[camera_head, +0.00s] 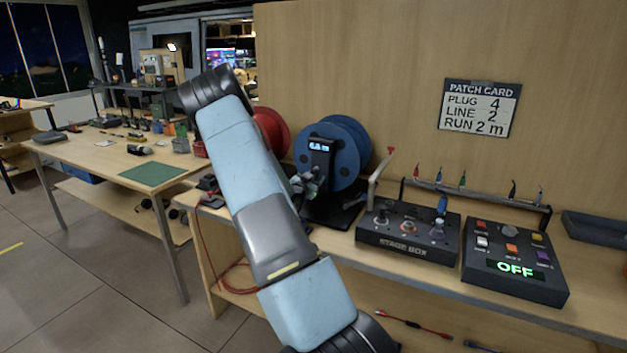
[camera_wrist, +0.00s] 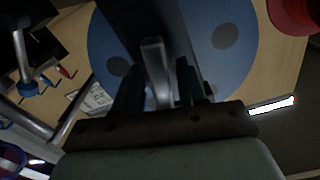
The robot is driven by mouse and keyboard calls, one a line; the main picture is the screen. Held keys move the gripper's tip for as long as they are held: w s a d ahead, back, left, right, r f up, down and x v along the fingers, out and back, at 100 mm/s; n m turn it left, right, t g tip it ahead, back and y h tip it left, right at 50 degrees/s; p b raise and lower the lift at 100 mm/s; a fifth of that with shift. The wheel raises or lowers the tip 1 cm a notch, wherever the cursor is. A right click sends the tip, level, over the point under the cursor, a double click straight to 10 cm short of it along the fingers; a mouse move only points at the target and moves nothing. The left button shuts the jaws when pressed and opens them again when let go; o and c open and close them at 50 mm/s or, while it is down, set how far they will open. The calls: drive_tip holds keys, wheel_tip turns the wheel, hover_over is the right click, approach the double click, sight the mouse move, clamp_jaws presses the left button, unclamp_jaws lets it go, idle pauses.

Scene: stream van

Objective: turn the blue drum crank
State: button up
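The blue drum (camera_head: 347,152) stands upright on the bench against the wood panel, behind a dark post with a small lit display (camera_head: 320,147). It fills the top of the wrist view (camera_wrist: 222,45). My gripper (camera_head: 308,184) is at the front of the drum, beside the post. In the wrist view my dark fingers (camera_wrist: 157,88) stand apart, one on each side of a pale metal piece (camera_wrist: 154,52), which may be the crank handle. I cannot tell whether they touch it. My arm and fingers hide much of the crank area.
A red drum (camera_head: 272,132) is left of the blue one. A grey lever with a red tip (camera_head: 377,180) rises at right, close to the stage box (camera_head: 405,243). A switch box reading OFF (camera_head: 515,270) and a plug rack (camera_head: 480,195) are further right.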

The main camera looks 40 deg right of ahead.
clamp_jaws()
drive_tip(key=shift+a, duration=0.25)
drive_tip(key=shift+d, duration=0.25)
drive_tip(key=shift+n, duration=0.7)
